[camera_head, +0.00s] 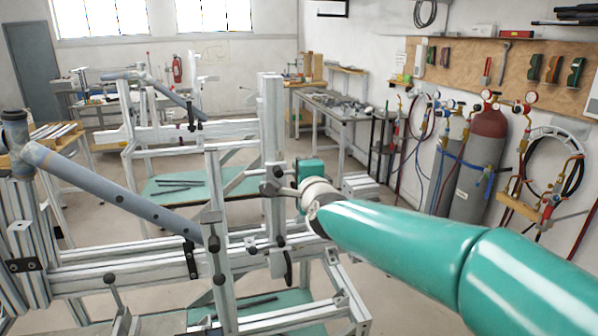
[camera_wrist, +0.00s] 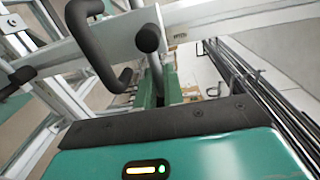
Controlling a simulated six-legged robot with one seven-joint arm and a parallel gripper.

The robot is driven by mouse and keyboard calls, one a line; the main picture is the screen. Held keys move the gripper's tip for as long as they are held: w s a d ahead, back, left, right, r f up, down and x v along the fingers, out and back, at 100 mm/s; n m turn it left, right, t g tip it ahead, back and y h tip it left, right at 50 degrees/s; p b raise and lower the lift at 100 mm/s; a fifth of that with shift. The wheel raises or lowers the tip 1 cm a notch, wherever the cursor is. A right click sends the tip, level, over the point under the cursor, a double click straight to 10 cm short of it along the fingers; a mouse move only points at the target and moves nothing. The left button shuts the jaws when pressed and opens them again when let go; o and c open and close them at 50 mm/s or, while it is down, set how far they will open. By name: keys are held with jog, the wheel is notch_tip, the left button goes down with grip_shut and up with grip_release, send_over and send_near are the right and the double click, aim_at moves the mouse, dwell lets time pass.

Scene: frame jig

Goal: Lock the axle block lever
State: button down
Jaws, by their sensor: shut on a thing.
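My gripper (camera_head: 271,187) is at the upright aluminium post (camera_head: 273,120) of the frame jig, at the end of my teal arm. In the wrist view my gripper (camera_wrist: 160,90) is shut on a thin metal lever, whose round black knob (camera_wrist: 148,38) sticks out beyond the fingers. A dark knob also shows by the gripper in the head view (camera_head: 278,172). The fingers and wrist hide most of the lever and its block, so its exact angle is unclear. A curved black handle (camera_wrist: 97,50) stands to the left of the knob, apart from the fingers.
A grey-blue tube (camera_head: 110,188) slopes across the jig on the left. A shorter upright (camera_head: 219,240) with black knobs stands left of my gripper. Gas cylinders (camera_head: 485,150) and a workbench (camera_head: 345,108) are farther back. Open floor lies right of the jig.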

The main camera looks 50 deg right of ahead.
jog(key=shift+f, duration=0.1)
jog(key=c, duration=1.6)
grip_release()
jog(key=shift+s, duration=0.1)
jog(key=v, duration=1.3)
jog(key=shift+s+a, duration=0.15)
jog(key=shift+s, duration=0.15)
jog(key=w+a+f+n+y, duration=0.3)
jog(key=w+a+n+y, duration=0.15)
jog(key=a+n, duration=0.45)
jog(key=s+a+f+n+g+y, duration=0.1)
jog(key=s+a+f+n+g, duration=0.1)
jog(key=a+f+n+g, duration=0.1)
jog(key=s+a+f+n+g+y, duration=0.2)
jog(key=a+f+n+g, duration=0.1)
jog(key=a+f+n, duration=0.2)
jog(key=s+a+f+n+g+y, duration=0.1)
jog(key=s+a+f+n+g, duration=0.1)
jog(key=a+n, duration=0.5)
jog(key=shift+s+a+f+g+y, duration=0.15)
jog(key=shift+a+f+g, duration=0.2)
jog(key=shift+a+f, duration=0.4)
jog(key=shift+w+a+f+g+y, duration=0.1)
jog(key=shift+a+f+g, duration=0.3)
jog(key=shift+a, duration=0.65)
